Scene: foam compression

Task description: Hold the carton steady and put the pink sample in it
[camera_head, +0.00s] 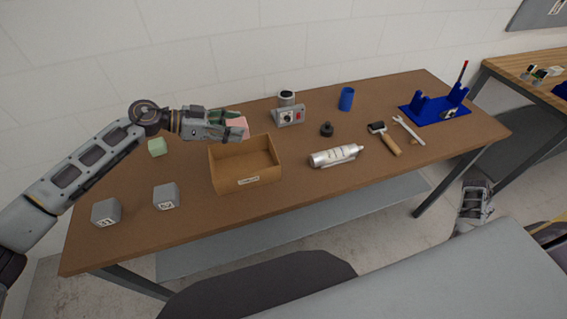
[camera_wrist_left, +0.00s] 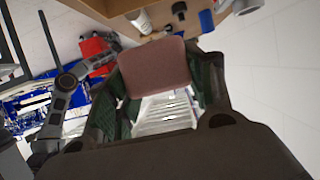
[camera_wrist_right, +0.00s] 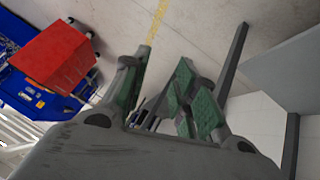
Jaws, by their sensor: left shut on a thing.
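The pink sample (camera_head: 237,124) is held between the fingers of my left gripper (camera_head: 228,122), which is shut on it above the back left edge of the carton. The sample also fills the space between the fingers in the left wrist view (camera_wrist_left: 153,69). The open cardboard carton (camera_head: 245,183) stands on the table with a label on its front, and its visible inside looks empty. My right gripper (camera_head: 473,207) is away from the table, low at the right, and nothing touches the carton from that side. In the right wrist view its fingers (camera_wrist_right: 160,95) are apart and empty.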

